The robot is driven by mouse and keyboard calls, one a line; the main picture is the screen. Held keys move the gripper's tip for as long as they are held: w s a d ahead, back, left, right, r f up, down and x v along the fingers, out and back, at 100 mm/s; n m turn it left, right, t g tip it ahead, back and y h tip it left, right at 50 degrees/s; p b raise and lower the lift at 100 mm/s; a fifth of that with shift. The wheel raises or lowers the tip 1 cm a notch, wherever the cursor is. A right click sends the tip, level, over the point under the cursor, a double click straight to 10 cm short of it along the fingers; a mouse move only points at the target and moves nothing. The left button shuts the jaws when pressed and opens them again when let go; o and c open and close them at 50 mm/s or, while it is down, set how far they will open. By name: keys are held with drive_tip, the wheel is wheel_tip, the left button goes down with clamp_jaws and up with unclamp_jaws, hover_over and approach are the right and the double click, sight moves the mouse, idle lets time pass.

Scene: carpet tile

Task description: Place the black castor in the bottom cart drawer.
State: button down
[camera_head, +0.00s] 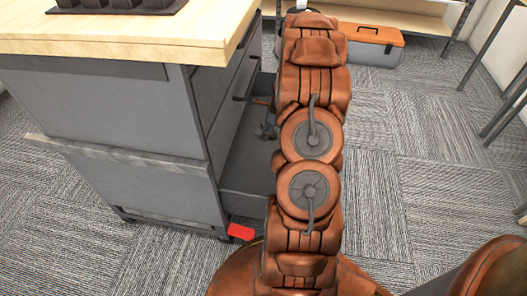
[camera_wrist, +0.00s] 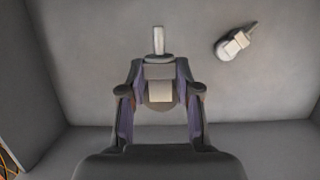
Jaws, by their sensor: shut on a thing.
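In the wrist view my gripper (camera_wrist: 160,88) is shut on a castor (camera_wrist: 158,42), whose pale stem points up in the picture between the fingers. Its wheel is mostly hidden by the fingers, so its colour is hard to tell. The castor and fingers are inside or just over the open cart drawer (camera_wrist: 90,50), a grey bin with a flat floor; contact with the floor cannot be told. In the head view the open bottom drawer (camera_head: 246,180) sticks out from the grey cart (camera_head: 150,195). My arm covers much of the drawer and most of the gripper.
A second castor (camera_wrist: 236,42) with a dark wheel and pale bracket lies on the drawer floor at the right. The cart's wooden top (camera_head: 130,35) carries a dark tray (camera_head: 118,8). An orange-lidded toolbox (camera_head: 370,45) stands behind. The carpet (camera_head: 420,180) at right is mostly clear.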

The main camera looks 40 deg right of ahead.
drive_tip(key=shift+w+d, duration=0.15)
drive_tip(key=shift+w, duration=0.9)
drive_tip(key=b, duration=0.3)
hover_over(261, 155)
drive_tip(key=f, duration=0.7)
drive_tip(key=shift+s+d+f, duration=0.15)
drive_tip(key=shift+s+d, duration=0.15)
drive_tip(key=shift+s, duration=0.1)
drive_tip(key=shift+f+b, duration=1.05)
drive_tip(key=shift+f, duration=1.4)
drive_tip(key=shift+r, duration=0.1)
drive_tip(key=c, duration=0.8)
unclamp_jaws()
